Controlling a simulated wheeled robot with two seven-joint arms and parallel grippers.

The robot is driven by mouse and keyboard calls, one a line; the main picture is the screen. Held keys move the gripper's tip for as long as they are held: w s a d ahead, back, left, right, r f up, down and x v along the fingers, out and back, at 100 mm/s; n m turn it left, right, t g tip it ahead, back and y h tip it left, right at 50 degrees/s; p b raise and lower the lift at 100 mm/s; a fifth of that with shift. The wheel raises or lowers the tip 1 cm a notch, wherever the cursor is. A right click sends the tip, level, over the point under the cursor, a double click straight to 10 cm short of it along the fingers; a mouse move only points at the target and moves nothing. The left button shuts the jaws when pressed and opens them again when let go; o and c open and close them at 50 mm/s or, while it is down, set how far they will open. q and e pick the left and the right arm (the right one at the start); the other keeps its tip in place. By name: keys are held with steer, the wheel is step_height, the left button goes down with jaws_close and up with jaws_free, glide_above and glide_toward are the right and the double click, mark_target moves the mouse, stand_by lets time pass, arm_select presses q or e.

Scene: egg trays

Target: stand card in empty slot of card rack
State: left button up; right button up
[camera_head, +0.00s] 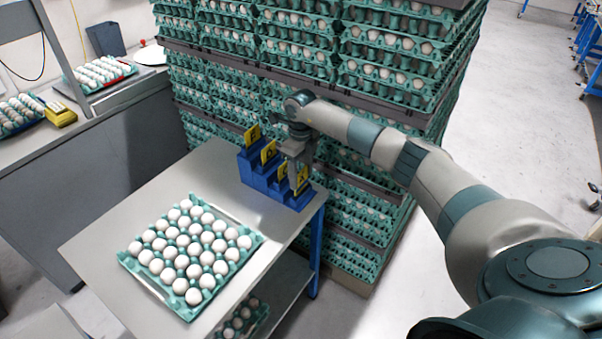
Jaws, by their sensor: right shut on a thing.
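The blue stepped card rack (256,179) stands at the far right corner of the grey table. Yellow cards stand on its steps: one marked F (252,135) at the back top, one (268,152) below it and one (282,173) lower down. My right gripper (298,182) points down over the front, lowest end of the rack. It is shut on a yellow card (303,178) with a dark letter, upright at that end. I cannot tell whether the card's lower edge is seated in the slot. My left gripper is not in view.
A green tray of white eggs (130,262) lies on the table (98,244), left of the rack. Tall stacks of egg trays (330,70) rise close behind the rack. A grey counter (110,100) with egg trays and a yellow box (61,114) stands at the left.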

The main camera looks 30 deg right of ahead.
mark_target(301, 190)
steer(key=shift+f+b, duration=1.05)
steer(key=shift+f, duration=0.3)
steer(key=shift+f, duration=0.25)
steer(key=o, duration=1.1)
steer(key=shift+r, duration=0.1)
